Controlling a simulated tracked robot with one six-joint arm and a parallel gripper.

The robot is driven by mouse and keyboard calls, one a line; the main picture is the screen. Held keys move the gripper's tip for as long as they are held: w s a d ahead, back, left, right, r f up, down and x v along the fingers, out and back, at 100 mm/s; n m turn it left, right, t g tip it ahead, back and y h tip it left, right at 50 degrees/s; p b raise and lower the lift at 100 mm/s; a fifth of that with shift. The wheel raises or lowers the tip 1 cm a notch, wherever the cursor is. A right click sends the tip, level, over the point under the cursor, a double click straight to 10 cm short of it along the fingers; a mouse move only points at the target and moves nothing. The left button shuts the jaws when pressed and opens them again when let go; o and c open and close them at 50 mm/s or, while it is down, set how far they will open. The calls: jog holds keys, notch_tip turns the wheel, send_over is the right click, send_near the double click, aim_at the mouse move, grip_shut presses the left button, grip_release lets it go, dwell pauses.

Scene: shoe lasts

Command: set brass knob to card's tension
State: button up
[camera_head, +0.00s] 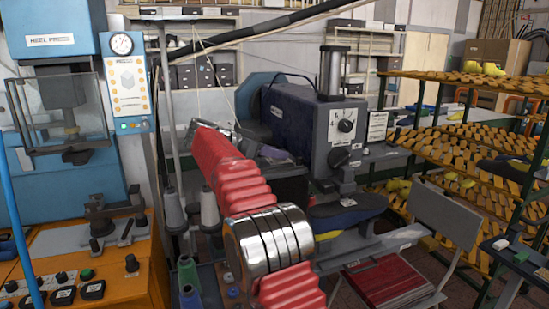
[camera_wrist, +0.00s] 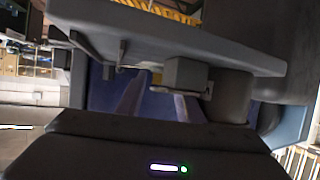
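No brass-coloured knob can be made out in either view. The dark blue-grey sewing machine (camera_head: 300,118) stands mid-bench and carries a black dial (camera_head: 345,126) with a lower black knob (camera_head: 338,157). A small white card (camera_head: 377,126) with print too small to read is right of the dial. My red ribbed arm reaches up in front of the machine's left side, and its far end is at the machine's left. My gripper's fingers are not clear there. In the wrist view, a dark housing with a small light fills the bottom, below grey machine-like parts; the fingers cannot be told apart.
A blue heel press (camera_head: 55,35) and its orange bench (camera_head: 140,270) stand left. Thread cones (camera_head: 209,208) stand close beside my arm. A dark blue shoe (camera_head: 345,212) lies right of my arm. A folding chair with a red seat (camera_head: 385,283) and yellow-slatted racks (camera_head: 455,140) stand right.

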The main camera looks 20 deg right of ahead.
jog(key=shift+s+n+t+y, duration=0.2)
jog(key=shift+n+t+y, duration=0.4)
jog(key=shift+n+t, duration=0.85)
jog(key=shift+s+d+n+t+y, duration=0.1)
jog(key=shift+d+n+t+y, duration=0.05)
jog(key=shift+n+t+y, duration=0.4)
jog(key=shift+s+d+n+t+y, duration=0.1)
jog(key=shift+n+t+y, duration=0.25)
jog(key=shift+n+t, duration=0.35)
jog(key=shift+s+d+n+t+y, duration=0.1)
jog(key=shift+d+n+t+y, duration=0.05)
jog(key=shift+n+t+y, duration=0.9)
jog(key=shift+d+n+t+y, duration=0.1)
jog(key=shift+n+t+y, duration=0.55)
jog(key=shift+n+y, duration=0.8)
jog(key=shift+n+y, duration=0.3)
jog(key=v, duration=1.4)
jog(key=s+a+f+g, duration=0.1)
jog(key=s+f, duration=0.3)
jog(key=s, duration=0.4)
jog(key=s+a+f+n+g+y, duration=0.1)
jog(key=s+a+f+g, duration=0.1)
jog(key=s+f, duration=0.3)
jog(key=s+a, duration=0.1)
jog(key=s, duration=0.2)
jog(key=shift+s+f, duration=0.25)
jog(key=shift+s, duration=0.05)
jog(key=shift+a, duration=0.15)
